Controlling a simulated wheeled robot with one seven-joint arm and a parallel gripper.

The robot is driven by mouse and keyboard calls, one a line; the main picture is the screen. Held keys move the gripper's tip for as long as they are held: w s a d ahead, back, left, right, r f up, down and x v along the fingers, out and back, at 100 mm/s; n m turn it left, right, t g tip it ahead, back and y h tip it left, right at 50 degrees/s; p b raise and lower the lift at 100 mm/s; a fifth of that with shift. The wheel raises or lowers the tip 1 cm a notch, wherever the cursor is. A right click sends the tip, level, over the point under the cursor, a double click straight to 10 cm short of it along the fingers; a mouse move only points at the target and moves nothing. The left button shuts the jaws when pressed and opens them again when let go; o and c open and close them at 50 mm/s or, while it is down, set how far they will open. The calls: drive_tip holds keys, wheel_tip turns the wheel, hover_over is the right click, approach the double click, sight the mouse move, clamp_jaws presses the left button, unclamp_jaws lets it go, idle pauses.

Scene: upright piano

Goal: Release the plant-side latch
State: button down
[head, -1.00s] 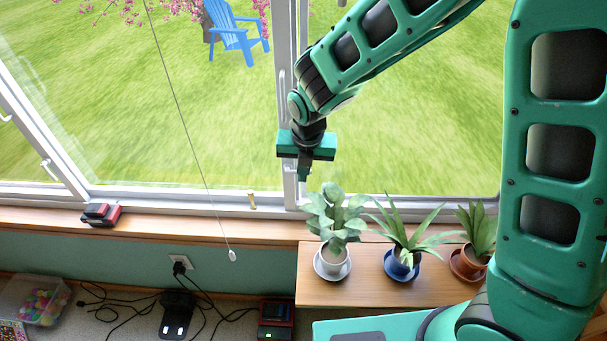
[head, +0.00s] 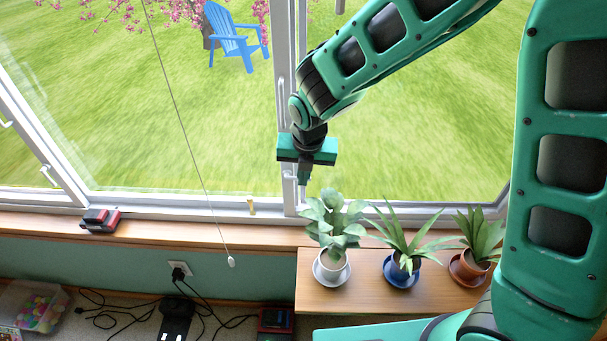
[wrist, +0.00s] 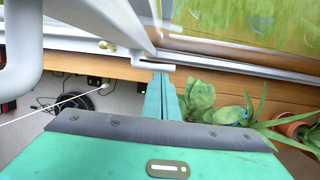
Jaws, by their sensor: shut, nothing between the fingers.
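The plant-side latch (head: 289,186) is a white lever low on the window post, above the plants. My gripper (head: 303,181) points down just right of it, its fingers shut and empty. In the wrist view, the closed fingers (wrist: 161,76) end just under a short white bar (wrist: 155,66) at the foot of the post, which looks like the latch. The tips look very close to this bar; I cannot tell whether they touch. A larger white handle (wrist: 22,45) is near the camera at the left.
Potted plants (head: 334,225) stand on a wooden shelf (head: 335,295) below my gripper, the leafy one closest. A pull cord (head: 231,262) hangs to the left. A red and black object (head: 99,220) lies on the wooden sill (head: 180,230). Another latch (head: 48,172) is at far left.

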drive_tip(key=s+a+r, duration=0.1)
drive_tip(key=s+r, duration=0.4)
drive_tip(key=r, duration=0.3)
drive_tip(key=w+d+f, duration=0.1)
drive_tip(key=w+f, duration=0.4)
drive_tip(key=f, duration=0.4)
drive_tip(key=shift+w+f, duration=0.15)
drive_tip(key=shift+f, duration=0.2)
idle(0.4)
